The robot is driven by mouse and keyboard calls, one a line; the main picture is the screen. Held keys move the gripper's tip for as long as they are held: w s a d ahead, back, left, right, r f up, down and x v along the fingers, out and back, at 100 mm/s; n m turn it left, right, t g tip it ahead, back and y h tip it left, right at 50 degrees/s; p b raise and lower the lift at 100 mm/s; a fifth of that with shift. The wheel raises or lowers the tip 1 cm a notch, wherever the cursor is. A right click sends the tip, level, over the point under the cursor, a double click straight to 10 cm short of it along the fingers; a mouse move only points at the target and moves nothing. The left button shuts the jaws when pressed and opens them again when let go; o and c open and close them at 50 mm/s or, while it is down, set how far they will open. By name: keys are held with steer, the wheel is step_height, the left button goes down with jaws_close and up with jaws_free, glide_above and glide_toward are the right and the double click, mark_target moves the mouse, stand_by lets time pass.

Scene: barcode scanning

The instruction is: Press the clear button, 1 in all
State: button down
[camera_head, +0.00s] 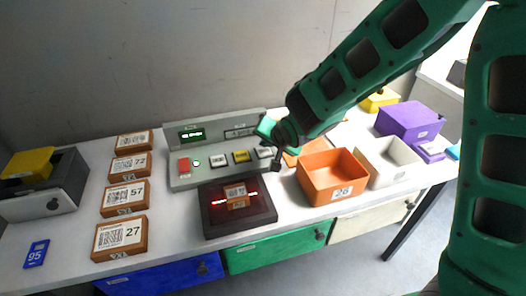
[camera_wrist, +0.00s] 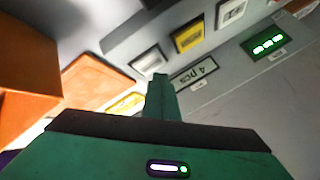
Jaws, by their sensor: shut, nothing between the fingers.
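The grey control panel (camera_head: 205,176) stands at the back of the table with a row of buttons. It has a red button (camera_head: 184,164), a white button (camera_head: 218,160), a yellow button (camera_head: 241,156) and a second white button (camera_head: 265,153). The button lettering is too small to read, so I cannot tell which is the clear button. My gripper (camera_head: 276,167) is shut and empty, pointing down by the panel's right end. In the wrist view my gripper's tip (camera_wrist: 160,77) lies just below the nearest white button (camera_wrist: 148,60); contact cannot be told.
A green-lit display (camera_head: 191,135) tops the panel. A dark scanner tray (camera_head: 222,222) with red light holds a small box (camera_head: 236,193). Several labelled brown boxes line the left. An orange bin (camera_head: 318,192) and white bin (camera_head: 392,176) stand right of my gripper.

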mark_target(266, 153)
steer(key=shift+f, duration=0.1)
steer(key=shift+f, duration=0.3)
steer(key=shift+f, duration=0.45)
stand_by(1.0)
steer(key=shift+r, duration=0.9)
steer(key=shift+r, duration=2.5)
